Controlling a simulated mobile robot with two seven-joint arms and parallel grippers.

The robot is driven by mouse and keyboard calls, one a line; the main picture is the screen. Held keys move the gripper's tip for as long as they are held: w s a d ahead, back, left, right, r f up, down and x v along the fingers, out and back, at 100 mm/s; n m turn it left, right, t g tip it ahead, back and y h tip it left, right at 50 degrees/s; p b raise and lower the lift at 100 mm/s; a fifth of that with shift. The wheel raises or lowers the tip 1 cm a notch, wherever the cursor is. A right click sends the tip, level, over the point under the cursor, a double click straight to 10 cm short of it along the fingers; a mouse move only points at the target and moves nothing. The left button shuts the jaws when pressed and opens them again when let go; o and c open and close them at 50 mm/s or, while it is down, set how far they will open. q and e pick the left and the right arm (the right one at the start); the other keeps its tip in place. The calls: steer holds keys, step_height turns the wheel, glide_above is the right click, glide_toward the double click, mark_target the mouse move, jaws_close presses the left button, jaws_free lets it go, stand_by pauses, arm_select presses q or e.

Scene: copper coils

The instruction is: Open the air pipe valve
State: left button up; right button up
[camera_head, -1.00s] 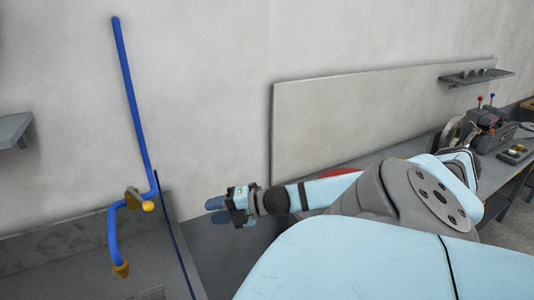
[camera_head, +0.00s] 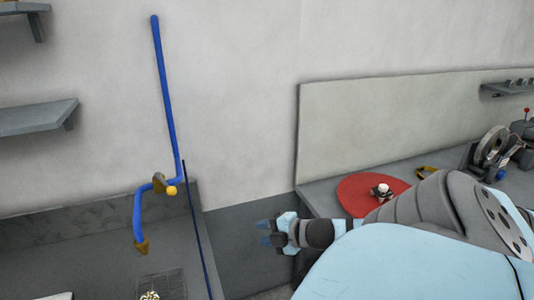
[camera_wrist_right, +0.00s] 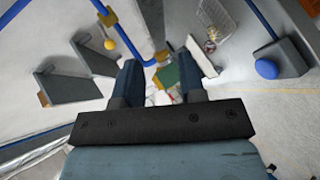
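The blue air pipe (camera_head: 166,100) runs down the wall and bends to a brass-coloured valve (camera_head: 158,182) with a yellow knob (camera_head: 171,190). Below it, the pipe drops to a brass end (camera_head: 141,247). My right gripper (camera_head: 266,234) is to the right of the valve and lower in the picture, apart from it. In the right wrist view, its two dark fingers (camera_wrist_right: 159,78) stand apart with nothing held between them. A blue pipe (camera_wrist_right: 128,38) and a yellow ball (camera_wrist_right: 109,45) show beyond the fingers. My left gripper is not in view.
A grey sink-like counter (camera_head: 85,250) lies below the pipe. A thin dark-blue upright rod (camera_head: 196,225) stands between valve and gripper. A red disc (camera_head: 358,193) lies on the bench to the right. Grey shelves (camera_head: 38,116) are on the left wall.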

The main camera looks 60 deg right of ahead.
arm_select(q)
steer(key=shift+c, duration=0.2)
